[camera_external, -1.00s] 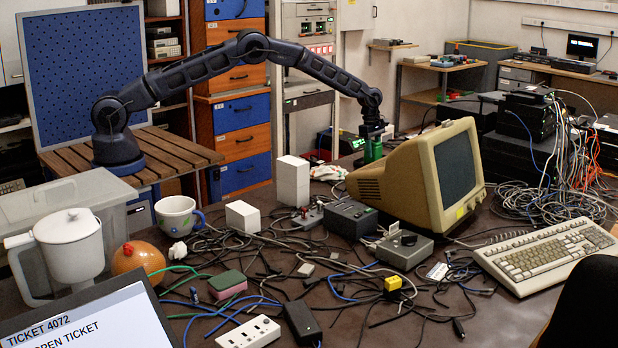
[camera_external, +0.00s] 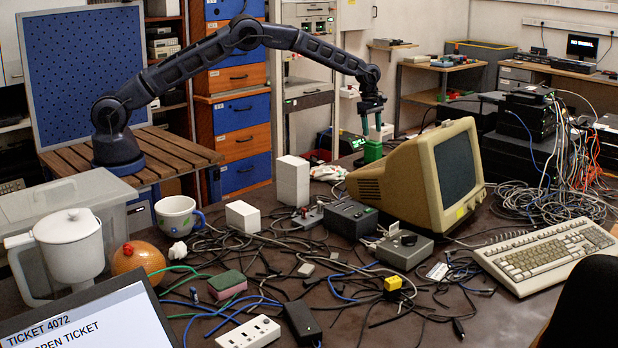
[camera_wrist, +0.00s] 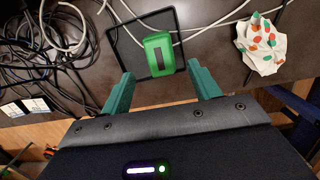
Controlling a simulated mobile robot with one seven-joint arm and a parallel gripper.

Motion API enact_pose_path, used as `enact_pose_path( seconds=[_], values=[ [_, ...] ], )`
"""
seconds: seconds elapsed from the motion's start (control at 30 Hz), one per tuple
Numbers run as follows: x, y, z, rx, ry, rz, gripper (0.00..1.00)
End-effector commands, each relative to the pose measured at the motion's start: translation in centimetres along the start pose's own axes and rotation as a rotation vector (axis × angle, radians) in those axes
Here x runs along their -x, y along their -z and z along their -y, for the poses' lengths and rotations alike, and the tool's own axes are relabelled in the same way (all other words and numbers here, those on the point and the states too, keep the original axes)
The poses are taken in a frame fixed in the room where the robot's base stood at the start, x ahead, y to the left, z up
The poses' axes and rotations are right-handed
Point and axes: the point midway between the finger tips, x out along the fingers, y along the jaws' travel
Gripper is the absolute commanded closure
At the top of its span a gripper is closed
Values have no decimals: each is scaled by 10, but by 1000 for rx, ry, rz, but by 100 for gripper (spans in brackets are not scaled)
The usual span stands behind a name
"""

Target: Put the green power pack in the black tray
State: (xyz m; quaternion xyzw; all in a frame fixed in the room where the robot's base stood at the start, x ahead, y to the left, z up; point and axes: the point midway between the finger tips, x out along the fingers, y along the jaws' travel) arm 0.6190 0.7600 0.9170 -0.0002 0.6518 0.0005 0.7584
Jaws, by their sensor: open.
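In the external view the pack (camera_external: 373,151) shows just behind the beige monitor; the tray is hard to make out there. My gripper (camera_external: 373,132) is raised just above the pack, fingers pointing down. In the wrist view my gripper (camera_wrist: 161,88) is open, its green fingers apart with nothing between them. The pack is clear of both fingers.
The beige monitor (camera_external: 425,175) stands close on the right. A white box (camera_external: 292,181) stands upright on the left. A crumpled spotted cloth (camera_wrist: 260,45) lies right of the tray in the wrist view. Pale cables (camera_wrist: 85,40) run past the tray. Tangled cables cover the table's front.

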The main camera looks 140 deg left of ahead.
Motion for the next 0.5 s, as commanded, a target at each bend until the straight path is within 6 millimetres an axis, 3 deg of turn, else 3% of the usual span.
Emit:
enact_pose_path(
  seconds=[0.2,0.5],
  values=[
    [26,0,0,-1,-1,-1,38],
    [33,0,0,-1,1,-1,38]
  ],
)
